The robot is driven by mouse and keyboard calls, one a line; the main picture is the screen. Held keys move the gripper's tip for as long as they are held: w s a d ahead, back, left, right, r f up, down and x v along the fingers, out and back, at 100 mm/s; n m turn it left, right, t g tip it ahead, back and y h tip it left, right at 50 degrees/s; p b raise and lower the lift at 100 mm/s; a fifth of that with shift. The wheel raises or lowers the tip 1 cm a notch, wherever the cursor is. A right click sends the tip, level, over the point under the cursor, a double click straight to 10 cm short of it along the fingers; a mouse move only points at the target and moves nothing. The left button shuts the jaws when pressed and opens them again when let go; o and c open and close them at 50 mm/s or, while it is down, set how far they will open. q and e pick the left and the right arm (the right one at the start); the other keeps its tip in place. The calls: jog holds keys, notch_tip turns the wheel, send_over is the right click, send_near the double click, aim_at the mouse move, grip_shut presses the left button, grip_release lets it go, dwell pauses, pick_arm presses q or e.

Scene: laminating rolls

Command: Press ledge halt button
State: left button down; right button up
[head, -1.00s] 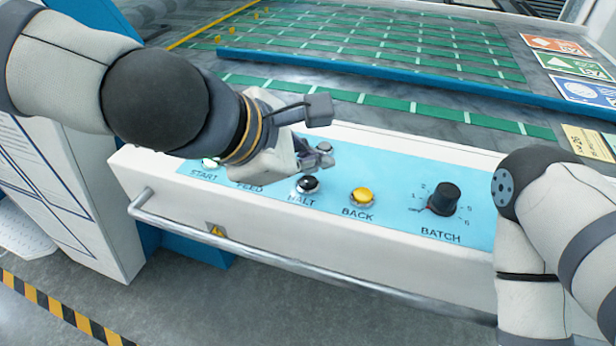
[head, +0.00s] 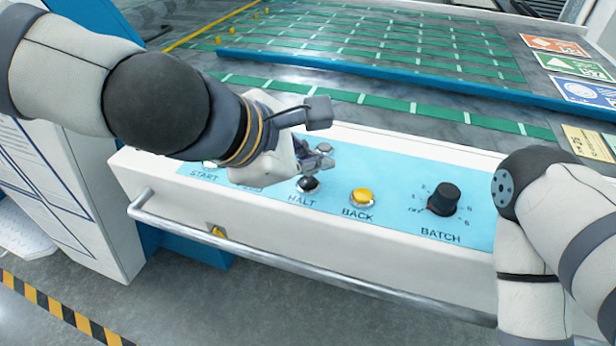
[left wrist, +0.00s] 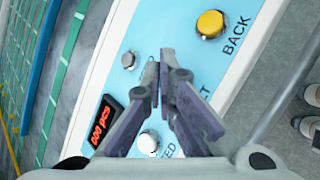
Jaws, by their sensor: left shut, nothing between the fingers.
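The black HALT button (head: 307,185) sits in a bright metal ring on the light blue ledge panel (head: 385,205), with its HALT label below it. My left gripper (head: 320,160) is shut and empty, its fingertips just above and behind the button in the head view. I cannot tell whether they touch it. In the left wrist view the shut fingers (left wrist: 163,70) point down at the panel and hide the HALT button; only the end of its label shows. My right gripper is out of view.
The yellow BACK button (head: 361,197) and the black BATCH knob (head: 444,199) are to the right. A white button (left wrist: 148,143) and a red counter display (left wrist: 103,122) are close to the fingers. A metal rail (head: 300,265) runs along the ledge front.

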pick_arm(q)
jog(key=shift+f, duration=0.8)
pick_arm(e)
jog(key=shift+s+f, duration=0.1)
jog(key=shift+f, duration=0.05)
pick_arm(q)
jog(key=shift+r, duration=0.1)
dwell(0.4)
jog(key=shift+r+p, duration=0.65)
jog(key=shift+r, duration=0.3)
jog(key=shift+f, duration=0.1)
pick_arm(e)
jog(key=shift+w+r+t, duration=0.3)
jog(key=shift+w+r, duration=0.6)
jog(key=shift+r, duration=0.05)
